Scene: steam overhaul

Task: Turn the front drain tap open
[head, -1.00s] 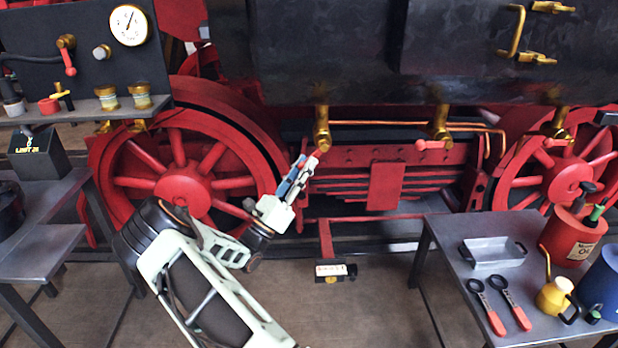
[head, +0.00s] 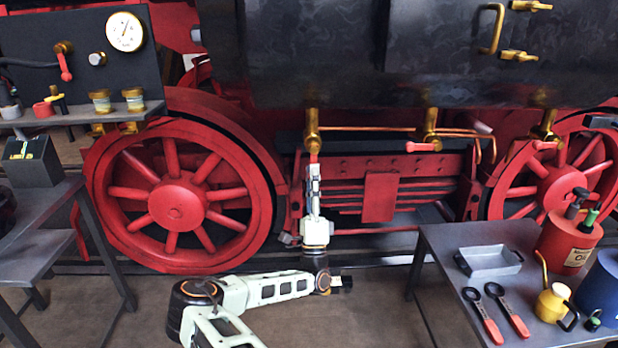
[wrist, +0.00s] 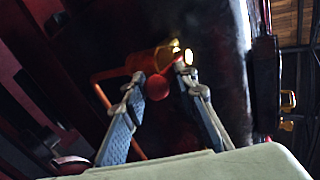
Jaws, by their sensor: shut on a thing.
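The leftmost brass drain tap (head: 312,133) hangs below the black boiler side, above and right of the big red wheel. Its red handle (head: 314,158) points straight down. My gripper (head: 313,167) comes up from below and is shut on this handle. In the wrist view the handle's red round end (wrist: 157,87) sits between my two fingertips (wrist: 160,82), with the brass tap body (wrist: 150,59) just beyond. The middle brass tap (head: 430,130) and the right brass tap (head: 545,127) have red handles that lie sideways.
A grey table (head: 440,238) at the right holds a metal tray (head: 490,260), red-handled tools, a red oil can (head: 568,243) and a yellow oiler (head: 552,303). A control panel with a gauge (head: 125,31) is at upper left.

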